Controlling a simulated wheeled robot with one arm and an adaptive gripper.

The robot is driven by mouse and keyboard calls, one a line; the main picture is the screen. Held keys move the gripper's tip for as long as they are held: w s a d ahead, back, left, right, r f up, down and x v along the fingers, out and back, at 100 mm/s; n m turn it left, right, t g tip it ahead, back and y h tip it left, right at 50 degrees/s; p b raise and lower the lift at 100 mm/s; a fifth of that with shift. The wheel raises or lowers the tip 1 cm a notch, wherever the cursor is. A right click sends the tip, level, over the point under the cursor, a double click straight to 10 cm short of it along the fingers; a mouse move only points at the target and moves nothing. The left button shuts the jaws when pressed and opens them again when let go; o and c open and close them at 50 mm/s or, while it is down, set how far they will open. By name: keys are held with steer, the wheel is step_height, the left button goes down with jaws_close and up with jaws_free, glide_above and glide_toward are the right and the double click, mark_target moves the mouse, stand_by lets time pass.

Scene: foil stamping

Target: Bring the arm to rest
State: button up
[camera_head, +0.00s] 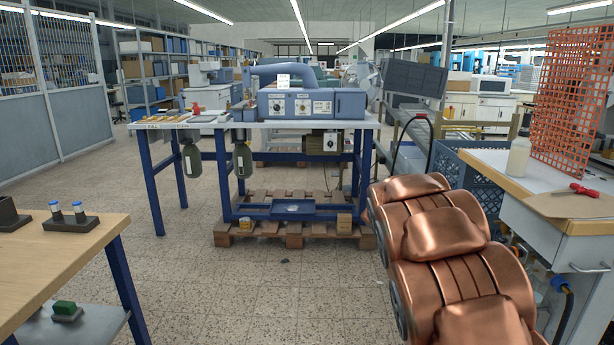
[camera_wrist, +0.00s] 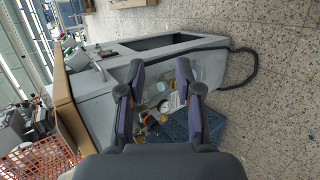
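My gripper (camera_wrist: 159,68) shows in the wrist view with its two dark, purple-padded fingers apart and nothing held between them. Beyond the fingers lie the floor, a grey unit and a blue crate, all apart from them. In the head view my copper-coloured arm is bent at the lower right, in front of the workbench side. My gripper itself is hidden in the head view.
A blue-framed table (camera_head: 210,124) with a blue-grey stamping machine (camera_head: 311,104) stands ahead. A wooden table (camera_head: 60,255) is at left. At right are a workbench (camera_head: 580,225), white bottle (camera_head: 518,157), red-handled tool (camera_head: 583,190) and orange grid (camera_head: 575,100).

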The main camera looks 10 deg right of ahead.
steer(key=s+a+r+n+t+y+p, duration=0.1)
steer(key=s+a+r+y+p, duration=0.2)
steer(key=s+a+p, duration=0.3)
steer(key=s+a+r+n+t+y+p, duration=0.1)
steer(key=s+a+r+p, duration=0.5)
steer(key=a, duration=1)
steer(key=s+a+r+n+t+y+p, duration=0.1)
steer(key=s+a+r+n+y+p, duration=0.1)
steer(key=s+a+r+y+p, duration=0.3)
steer(key=s+a+p, duration=0.1)
steer(key=s+a, duration=0.2)
steer(key=a, duration=0.3)
steer(key=shift+t+y, duration=0.3)
steer(key=shift+d+r, duration=0.1)
steer(key=shift+d, duration=0.05)
